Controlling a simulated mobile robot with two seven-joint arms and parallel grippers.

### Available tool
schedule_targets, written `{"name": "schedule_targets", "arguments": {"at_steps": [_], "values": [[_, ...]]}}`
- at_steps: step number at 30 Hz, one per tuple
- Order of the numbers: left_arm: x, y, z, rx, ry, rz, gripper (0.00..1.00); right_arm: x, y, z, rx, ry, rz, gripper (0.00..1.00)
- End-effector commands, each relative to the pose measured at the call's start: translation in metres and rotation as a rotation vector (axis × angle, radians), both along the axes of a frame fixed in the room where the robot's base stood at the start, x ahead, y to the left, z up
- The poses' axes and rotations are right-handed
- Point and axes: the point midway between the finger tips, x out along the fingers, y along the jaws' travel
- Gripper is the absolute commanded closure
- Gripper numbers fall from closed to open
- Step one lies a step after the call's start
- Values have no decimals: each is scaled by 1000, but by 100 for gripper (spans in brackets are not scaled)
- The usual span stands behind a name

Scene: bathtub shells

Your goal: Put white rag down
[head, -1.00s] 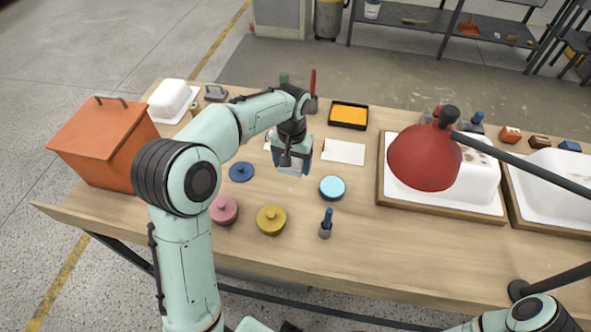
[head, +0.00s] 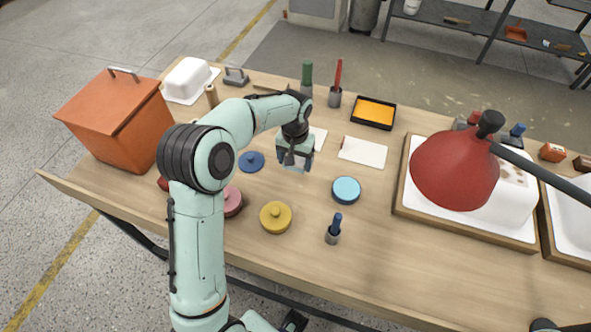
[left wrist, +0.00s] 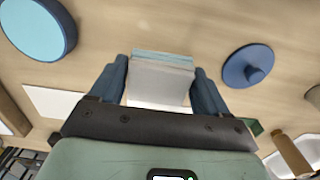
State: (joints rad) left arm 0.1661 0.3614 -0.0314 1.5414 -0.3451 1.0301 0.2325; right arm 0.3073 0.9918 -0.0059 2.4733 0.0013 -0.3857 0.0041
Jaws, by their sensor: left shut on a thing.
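My left gripper (head: 295,161) is shut on the white rag (head: 293,167), above the middle of the table between a blue lid and a light-blue round tin. In the left wrist view the rag (left wrist: 160,82) is a greyish-white folded block with a pale blue-green edge, between the two blue fingers. Whether its lower edge touches the table I cannot tell. My right gripper is out of view.
The blue lid (head: 251,161), light-blue tin (head: 346,189), yellow lid (head: 276,217) and blue-handled tool (head: 334,228) stand around the gripper. White sheets (head: 363,152) lie behind. A red lamp (head: 455,170) hangs at right; an orange box (head: 118,120) is left. Wood near the front is clear.

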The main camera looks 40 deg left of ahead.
Motion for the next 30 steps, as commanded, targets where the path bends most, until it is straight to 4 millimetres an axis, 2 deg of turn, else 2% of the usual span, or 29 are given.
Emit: {"name": "schedule_targets", "arguments": {"at_steps": [5,12,24,25,26,27,30], "values": [[0,0,-12,0,1,0,52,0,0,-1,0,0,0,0],[0,0,-46,-1,2,0,52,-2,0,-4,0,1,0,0],[0,0,-52,-1,0,-1,52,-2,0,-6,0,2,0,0],[0,0,-52,-1,-1,-1,17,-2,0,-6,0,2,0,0],[0,0,-51,-1,-1,-1,7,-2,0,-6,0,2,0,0],[0,0,-51,-1,-1,-1,0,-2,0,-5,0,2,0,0],[0,0,-51,-1,-1,-1,0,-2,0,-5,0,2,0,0]]}}
